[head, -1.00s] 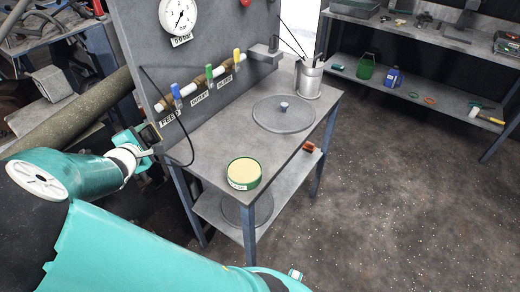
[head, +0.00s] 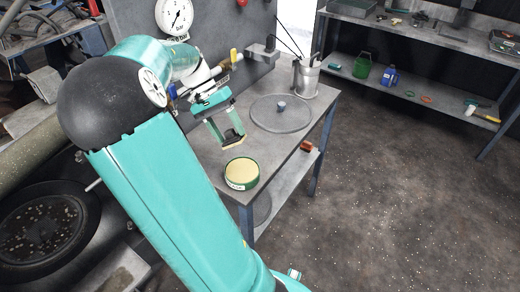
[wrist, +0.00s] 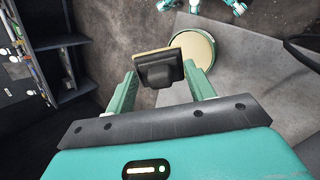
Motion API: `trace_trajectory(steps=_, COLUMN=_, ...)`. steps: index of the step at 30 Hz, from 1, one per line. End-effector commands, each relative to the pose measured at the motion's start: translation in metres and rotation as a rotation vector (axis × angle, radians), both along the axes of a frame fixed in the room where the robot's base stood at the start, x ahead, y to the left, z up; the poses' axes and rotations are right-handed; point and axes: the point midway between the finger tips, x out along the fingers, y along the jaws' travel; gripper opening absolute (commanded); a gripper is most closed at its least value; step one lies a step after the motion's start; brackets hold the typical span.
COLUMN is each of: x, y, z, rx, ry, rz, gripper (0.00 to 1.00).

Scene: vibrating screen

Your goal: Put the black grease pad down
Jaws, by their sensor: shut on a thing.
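My gripper (head: 225,128) hangs above the grey metal table (head: 212,155), its fingers shut on the black grease pad (head: 233,137). In the wrist view the pad (wrist: 157,72) shows as a black block with a tan face, held between the two green fingertips (wrist: 160,80). In the head view the pad looks tilted, just behind a round green tin with a pale yellow top (head: 241,173). The tin also shows beyond the pad in the wrist view (wrist: 202,48). I cannot tell the pad's exact height above the table.
A round disc with a knob (head: 281,113) and a metal pot with tools (head: 307,76) stand on the table's right part. An upright panel with a gauge (head: 177,17) rises behind. A small red-orange item (head: 307,146) lies on the lower shelf. Table top between tin and disc is bare.

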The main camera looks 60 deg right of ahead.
Motion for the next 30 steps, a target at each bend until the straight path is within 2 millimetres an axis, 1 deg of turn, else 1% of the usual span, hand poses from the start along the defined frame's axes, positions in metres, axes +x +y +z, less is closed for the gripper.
trace_trajectory(steps=1, x=-0.012, y=-0.002, z=-0.003, rx=-0.007, ry=-0.032, rz=-0.131, gripper=0.32)
trace_trajectory(steps=3, x=-0.021, y=-0.001, z=-0.008, rx=-0.023, ry=-0.072, rz=-0.29, gripper=0.32)
trace_trajectory(steps=9, x=-0.041, y=0.003, z=-0.022, rx=-0.096, ry=-0.167, rz=-0.686, gripper=0.32)
trace_trajectory(steps=13, x=-0.049, y=0.007, z=-0.031, rx=-0.162, ry=-0.216, rz=-0.919, gripper=0.32)
trace_trajectory(steps=17, x=-0.053, y=0.01, z=-0.04, rx=-0.237, ry=-0.254, rz=-1.121, gripper=0.32)
trace_trajectory(steps=21, x=-0.051, y=0.012, z=-0.046, rx=-0.323, ry=-0.283, rz=-1.305, gripper=0.32)
trace_trajectory(steps=30, x=-0.041, y=0.008, z=-0.047, rx=-0.485, ry=-0.306, rz=-1.588, gripper=0.32)
